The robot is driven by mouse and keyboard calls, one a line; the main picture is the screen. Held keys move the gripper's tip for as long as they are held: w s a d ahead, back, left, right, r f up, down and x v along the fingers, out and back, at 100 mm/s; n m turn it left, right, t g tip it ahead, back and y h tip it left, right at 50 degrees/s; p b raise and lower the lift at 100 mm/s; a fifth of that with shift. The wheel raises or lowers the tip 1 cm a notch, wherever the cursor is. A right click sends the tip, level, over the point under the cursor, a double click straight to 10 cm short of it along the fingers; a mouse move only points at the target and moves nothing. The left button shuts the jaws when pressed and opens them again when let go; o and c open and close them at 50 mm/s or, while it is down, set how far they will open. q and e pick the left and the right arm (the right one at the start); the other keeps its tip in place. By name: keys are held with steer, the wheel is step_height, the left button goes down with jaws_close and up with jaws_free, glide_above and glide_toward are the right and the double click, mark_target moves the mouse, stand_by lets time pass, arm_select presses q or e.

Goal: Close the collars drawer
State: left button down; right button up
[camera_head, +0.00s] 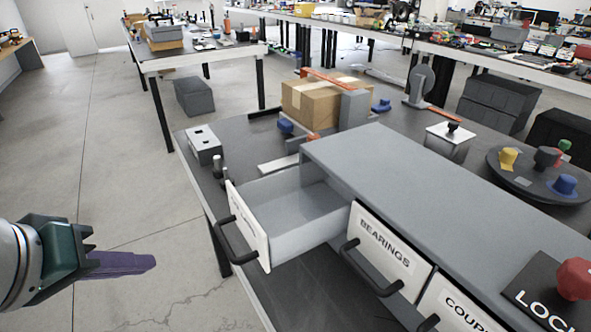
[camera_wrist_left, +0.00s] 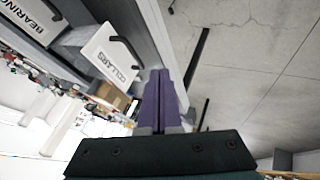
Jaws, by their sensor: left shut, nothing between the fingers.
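The collars drawer (camera_head: 290,220) is pulled out of the grey cabinet (camera_head: 430,185) on the dark table, and its inside looks empty. Its white front with the COLLARS label (camera_wrist_left: 110,57) reads clearly in the left wrist view, with a black bar handle (camera_head: 234,241) on it. My left gripper (camera_head: 150,262) is shut and empty, with purple fingers. It hangs to the left of the drawer front, apart from the handle, over the floor side of the table. The fingers also show in the left wrist view (camera_wrist_left: 160,85). My right gripper is not in view.
The bearings drawer (camera_head: 385,252) beside it is shut. A grey box (camera_head: 204,144) and small posts stand on the table behind the open drawer. A cardboard box (camera_head: 318,103) is further back. The floor at the left is clear.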

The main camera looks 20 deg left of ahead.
arm_select(q)
steer(key=w+d+f+b, duration=0.2)
steer(key=w+f, duration=0.4)
steer(key=w, duration=0.3)
steer(key=shift+d+f+b, duration=0.35)
steer(key=shift+b, duration=0.2)
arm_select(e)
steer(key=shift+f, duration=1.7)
arm_select(q)
steer(key=b, duration=0.4)
glide_toward(298, 218)
steer(key=x, duration=0.6)
steer(key=shift+a+f, duration=0.1)
steer(key=shift+f, duration=0.1)
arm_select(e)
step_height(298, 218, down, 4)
arm_select(q)
steer(key=shift+w, duration=0.2)
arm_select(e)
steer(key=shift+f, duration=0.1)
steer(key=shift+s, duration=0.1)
